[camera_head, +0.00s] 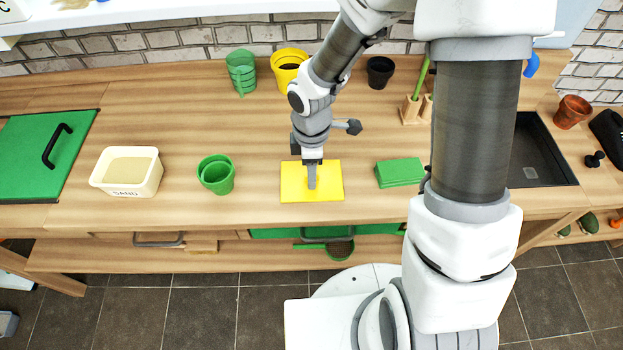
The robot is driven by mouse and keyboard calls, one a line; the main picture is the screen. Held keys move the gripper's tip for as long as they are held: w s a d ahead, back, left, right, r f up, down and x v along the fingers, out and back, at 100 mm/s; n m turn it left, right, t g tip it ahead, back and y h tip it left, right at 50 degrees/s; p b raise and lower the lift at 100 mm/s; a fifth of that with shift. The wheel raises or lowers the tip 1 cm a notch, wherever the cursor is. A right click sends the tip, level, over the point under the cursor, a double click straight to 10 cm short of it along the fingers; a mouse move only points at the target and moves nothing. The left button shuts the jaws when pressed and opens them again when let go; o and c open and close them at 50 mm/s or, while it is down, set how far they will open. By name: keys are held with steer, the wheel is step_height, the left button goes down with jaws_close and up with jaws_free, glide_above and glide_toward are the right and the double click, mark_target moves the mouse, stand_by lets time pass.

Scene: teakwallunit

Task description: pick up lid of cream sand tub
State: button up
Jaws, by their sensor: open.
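The cream tub (127,187) marked SAND stands on the left part of the wooden worktop. It is open on top and sand shows inside it. A flat yellow square piece (332,187) lies on the worktop in the middle, to the right of the tub; it may be the tub's lid, but no marking confirms this. My gripper (312,187) points down over the yellow piece and covers part of it. It is open. Whether its fingers touch the piece or stay just above it, I cannot tell.
Green cups (216,175) stand between the tub and the yellow piece. A green block (400,172) lies to its right. A yellow pot (287,66) and a black pot (380,71) stand behind. A dark sink (538,155) lies at the right.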

jaws_close()
steer(key=shift+r, duration=0.15)
